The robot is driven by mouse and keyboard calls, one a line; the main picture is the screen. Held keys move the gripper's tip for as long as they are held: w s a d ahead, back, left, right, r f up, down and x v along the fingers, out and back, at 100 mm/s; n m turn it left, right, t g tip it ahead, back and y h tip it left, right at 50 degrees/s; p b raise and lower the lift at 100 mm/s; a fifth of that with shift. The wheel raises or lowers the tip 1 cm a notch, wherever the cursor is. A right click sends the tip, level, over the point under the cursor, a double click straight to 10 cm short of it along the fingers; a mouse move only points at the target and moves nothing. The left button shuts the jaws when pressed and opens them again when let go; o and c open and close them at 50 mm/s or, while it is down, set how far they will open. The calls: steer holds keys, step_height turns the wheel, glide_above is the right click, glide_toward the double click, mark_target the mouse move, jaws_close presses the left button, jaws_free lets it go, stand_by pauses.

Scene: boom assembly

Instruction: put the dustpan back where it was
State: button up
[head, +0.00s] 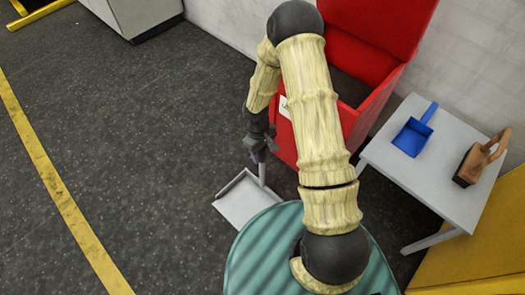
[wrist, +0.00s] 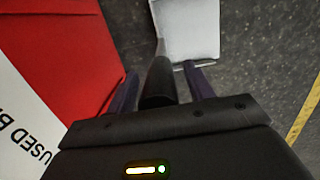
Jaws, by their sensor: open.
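A grey dustpan (head: 244,201) is low over the dark floor in front of the red bin, partly hidden by my base; I cannot tell if it touches the floor. Its pan shows at the top of the wrist view (wrist: 190,30). My gripper (head: 262,153) is just above it, at the upper end of its handle. In the wrist view my gripper (wrist: 162,82) is open, with the dark handle between its two fingers, apart from the right one. A second dustpan, blue (head: 412,136), lies on the small grey table (head: 400,170) at the right.
The red bin (head: 368,55) stands behind my arm with its lid up. A wooden brush (head: 481,160) is on the table's right side. A grey cabinet (head: 145,15) is at the back left. The floor left of the bin is clear to the yellow line (head: 55,185).

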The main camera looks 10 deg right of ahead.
steer(key=r+p, duration=0.2)
steer(key=r, duration=0.2)
steer(key=r+p, duration=0.1)
steer(key=r, duration=0.3)
steer(key=w+r+p, duration=0.1)
steer(key=r+p, duration=0.1)
steer(key=r, duration=0.1)
steer(key=shift+w+a+r+p, duration=0.1)
steer(key=shift+a+r+p, duration=0.2)
steer(key=shift+a+r, duration=0.1)
steer(key=shift+r, duration=0.15)
steer(key=s+d+r+m+t, duration=0.2)
steer(key=s+r, duration=0.4)
steer(key=r, duration=0.4)
steer(key=s+d+r+m+t, duration=0.1)
steer(key=s+r+m, duration=0.3)
steer(key=r, duration=0.6)
steer(key=s+d, duration=0.1)
steer(key=s, duration=0.1)
steer(key=shift+s+d+m+t+y, duration=0.35)
steer(key=shift+d+m+t+y, duration=0.05)
